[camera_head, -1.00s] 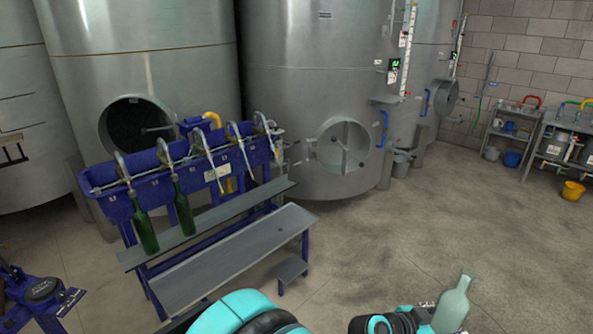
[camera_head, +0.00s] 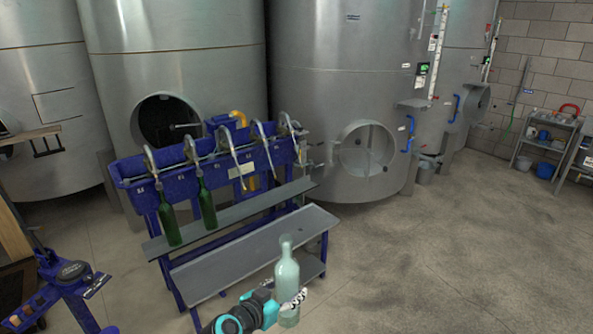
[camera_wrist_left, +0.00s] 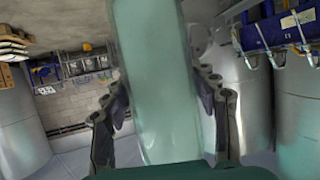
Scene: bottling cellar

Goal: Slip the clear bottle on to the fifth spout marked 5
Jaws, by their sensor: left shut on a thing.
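The clear, pale green-tinted bottle (camera_head: 287,268) is upright in my left gripper (camera_head: 297,298), in front of the filler's lower shelf. In the left wrist view the bottle (camera_wrist_left: 160,80) fills the middle between the two dark fingers (camera_wrist_left: 165,110), which are shut on it. The blue filler (camera_head: 220,172) has a row of curved metal spouts. The fifth spout (camera_head: 288,122), counted from the left, is at the right end and empty; its number is too small to read. The bottle is lower and nearer than this spout. My right gripper is out of view.
Green bottles (camera_head: 167,222) and (camera_head: 206,205) hang at the two leftmost spouts. A grey shelf (camera_head: 240,217) runs below the spouts, with a lower bench (camera_head: 255,255) in front. Steel tanks (camera_head: 345,90) stand behind. The floor (camera_head: 430,240) to the right is clear.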

